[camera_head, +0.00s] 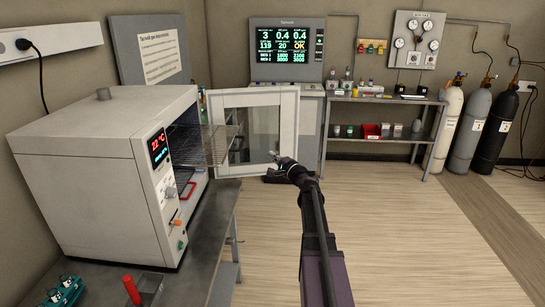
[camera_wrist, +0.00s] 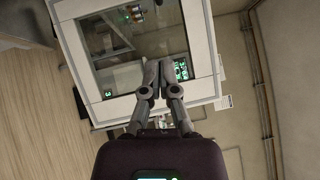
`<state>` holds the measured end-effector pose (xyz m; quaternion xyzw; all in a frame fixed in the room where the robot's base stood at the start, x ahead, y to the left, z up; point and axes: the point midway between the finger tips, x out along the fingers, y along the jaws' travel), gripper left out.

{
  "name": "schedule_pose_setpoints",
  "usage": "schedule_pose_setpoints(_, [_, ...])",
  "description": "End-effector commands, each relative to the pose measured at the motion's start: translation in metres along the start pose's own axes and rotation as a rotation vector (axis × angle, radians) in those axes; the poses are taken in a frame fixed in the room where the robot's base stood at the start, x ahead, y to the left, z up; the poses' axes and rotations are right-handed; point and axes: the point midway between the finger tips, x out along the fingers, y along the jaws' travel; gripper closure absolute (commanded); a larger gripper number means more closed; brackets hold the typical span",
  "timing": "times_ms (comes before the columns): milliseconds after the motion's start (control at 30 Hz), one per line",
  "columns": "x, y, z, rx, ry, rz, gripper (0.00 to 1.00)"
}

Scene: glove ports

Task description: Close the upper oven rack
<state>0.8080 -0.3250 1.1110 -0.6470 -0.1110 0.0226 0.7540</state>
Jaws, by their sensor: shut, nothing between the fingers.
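The white oven (camera_head: 105,150) stands on a bench at the left in the head view. Its glass-paned door (camera_head: 253,98) is swung open to the right. The upper wire rack (camera_head: 205,146) sticks out of the oven opening toward the door. My gripper (camera_head: 276,156) is in front of the door's glass, to the right of the rack's outer end and apart from it. In the wrist view my gripper (camera_wrist: 153,72) has its fingertips together and empty, over the door's window (camera_wrist: 138,55). The rack cannot be made out in the wrist view.
The grey bench (camera_head: 200,238) carries a red cylinder (camera_head: 132,290) and a teal item (camera_head: 66,290) at its front. A display cabinet (camera_head: 287,50), a shelf table (camera_head: 385,98) and several gas cylinders (camera_head: 480,125) stand at the back. The floor at right is clear.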

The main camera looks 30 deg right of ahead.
Motion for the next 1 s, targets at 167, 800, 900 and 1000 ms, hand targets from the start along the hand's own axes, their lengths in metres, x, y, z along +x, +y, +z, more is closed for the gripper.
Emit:
schedule_pose_setpoints(167, [0.027,-0.001,-0.001,0.0,-0.002,0.0,1.0])
schedule_pose_setpoints(800, [0.103,-0.001,0.023,0.001,-0.002,0.001,1.0])
schedule_pose_setpoints(900, [0.107,0.0,0.027,0.001,-0.002,0.001,1.0])
schedule_pose_setpoints(1000, [0.109,0.0,0.029,0.001,-0.001,0.001,1.0])
